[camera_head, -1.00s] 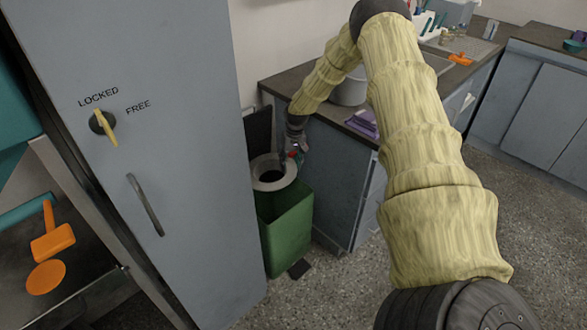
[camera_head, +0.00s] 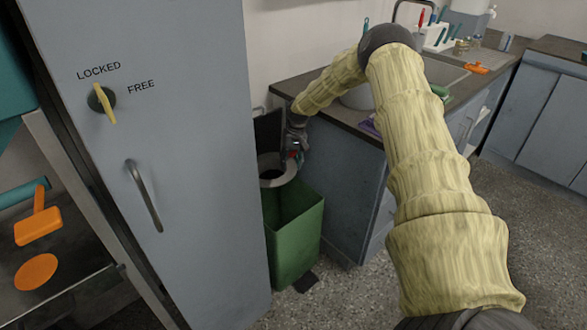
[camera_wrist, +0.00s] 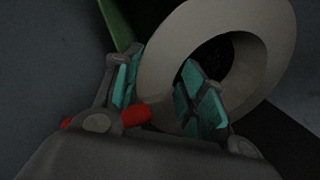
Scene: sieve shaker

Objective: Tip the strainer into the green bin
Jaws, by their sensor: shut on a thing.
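The strainer (camera_head: 289,177) is a pale grey ring around a dark middle, at the back of the green bin (camera_head: 293,235). In the wrist view the strainer (camera_wrist: 165,62) fills the upper middle, tilted, with dark mesh inside its ring. My gripper (camera_head: 294,153) is shut on the strainer's rim; in the wrist view the teal pads of my gripper (camera_wrist: 162,83) lie on either side of it. The bin stands on the floor with its black lid (camera_head: 268,135) raised behind. A green edge of the bin (camera_wrist: 120,22) shows at the wrist view's top left. Any contents are too dark to tell.
A grey cabinet with a LOCKED/FREE knob (camera_head: 102,102) stands close on the bin's left. Speckled floor (camera_head: 350,295) is clear in front.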

